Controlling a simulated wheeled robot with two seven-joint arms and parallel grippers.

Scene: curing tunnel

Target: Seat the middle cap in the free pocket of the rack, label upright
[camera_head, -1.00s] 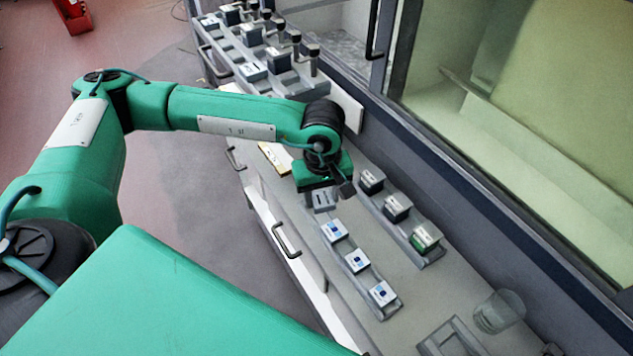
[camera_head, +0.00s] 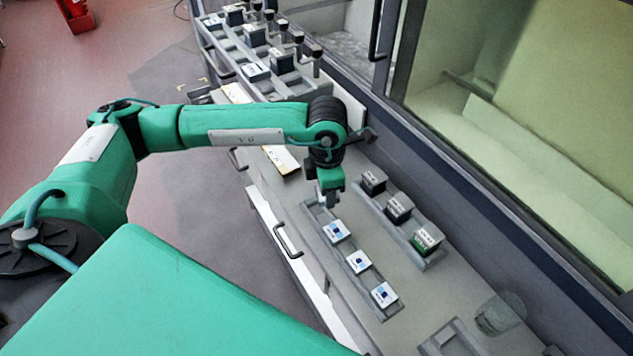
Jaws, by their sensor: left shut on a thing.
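My left gripper (camera_head: 330,196) points down at the far end of the front rack (camera_head: 312,212). It is shut on a small grey thing, apparently a cap, mostly hidden by the gripper; its label cannot be read, and I cannot tell whether it touches the rack. Three white-topped caps with blue marks sit in this rack: a far one (camera_head: 336,230), a middle one (camera_head: 358,261) and a near one (camera_head: 383,294). The rear rack (camera_head: 434,262) holds two dark caps (camera_head: 372,181) (camera_head: 398,207) and a green-sided one (camera_head: 427,240). My right gripper is out of view.
A clear glass (camera_head: 499,312) and a grey tray (camera_head: 438,342) stand at the near right. A yellow-edged card (camera_head: 282,159) lies left of my gripper. More racks (camera_head: 222,42) stand at the far end. The window wall (camera_head: 470,190) bounds the right side.

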